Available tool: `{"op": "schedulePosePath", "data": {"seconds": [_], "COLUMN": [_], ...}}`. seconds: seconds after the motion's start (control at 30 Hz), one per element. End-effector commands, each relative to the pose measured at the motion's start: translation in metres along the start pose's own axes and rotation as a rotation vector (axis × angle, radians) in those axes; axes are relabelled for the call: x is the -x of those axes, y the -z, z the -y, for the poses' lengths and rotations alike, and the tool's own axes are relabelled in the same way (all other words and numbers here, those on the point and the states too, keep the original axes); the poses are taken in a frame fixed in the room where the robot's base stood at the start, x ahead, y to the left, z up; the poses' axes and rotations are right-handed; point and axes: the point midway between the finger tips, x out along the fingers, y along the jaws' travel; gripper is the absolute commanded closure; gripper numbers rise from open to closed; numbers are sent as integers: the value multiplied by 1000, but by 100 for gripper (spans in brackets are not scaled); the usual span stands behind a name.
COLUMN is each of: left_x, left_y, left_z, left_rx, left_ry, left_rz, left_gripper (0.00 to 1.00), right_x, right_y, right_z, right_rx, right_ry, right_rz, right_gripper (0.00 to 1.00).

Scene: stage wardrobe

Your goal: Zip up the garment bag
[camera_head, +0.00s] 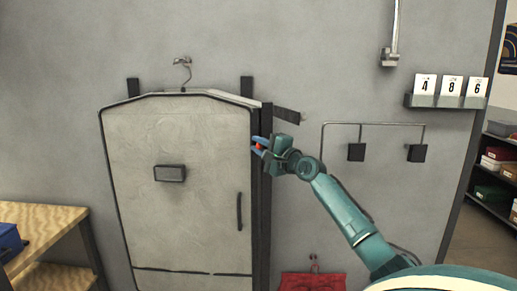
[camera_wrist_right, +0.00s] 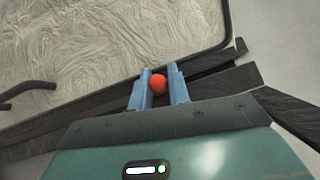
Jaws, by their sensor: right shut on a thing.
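The light grey garment bag (camera_head: 190,200) hangs on the wall from a hook, with dark edging around its outline. It also shows in the right wrist view (camera_wrist_right: 90,50). My right gripper (camera_head: 260,145) is at the upper part of the bag's right edge. It is shut on a round red-orange zip pull (camera_wrist_right: 158,84), which sits between its two blue fingers. The dark zip strip (camera_head: 262,190) runs down the right edge below the gripper. My left gripper is not in view.
A dark handle (camera_head: 239,211) and a small box-like label (camera_head: 170,173) are on the bag's front. A wooden table (camera_head: 45,222) stands at the left. A rail with two black blocks (camera_head: 356,152), number cards (camera_head: 450,86) and a red cloth (camera_head: 313,281) are at the right.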

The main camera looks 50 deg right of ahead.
Motion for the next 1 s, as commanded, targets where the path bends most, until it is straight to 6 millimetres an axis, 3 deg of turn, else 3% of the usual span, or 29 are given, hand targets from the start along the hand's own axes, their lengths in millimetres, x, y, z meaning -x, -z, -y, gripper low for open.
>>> {"op": "schedulePosePath", "data": {"seconds": [0.1,0.13,0.37,0.73,1.0], "left_x": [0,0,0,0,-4], "left_y": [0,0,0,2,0], "left_z": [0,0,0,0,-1], "left_rx": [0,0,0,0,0], "left_ry": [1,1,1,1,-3], "left_rz": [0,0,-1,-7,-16], "left_gripper": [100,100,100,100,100], "right_x": [0,0,0,6,46], "right_y": [1,1,1,0,0], "right_z": [0,0,-1,-3,-5], "right_rx": [-2,-2,-1,1,0], "right_ry": [-1,-1,-2,-3,-5], "right_rz": [-1,-1,-1,1,1], "right_gripper": [100,81,63,63,63]}}
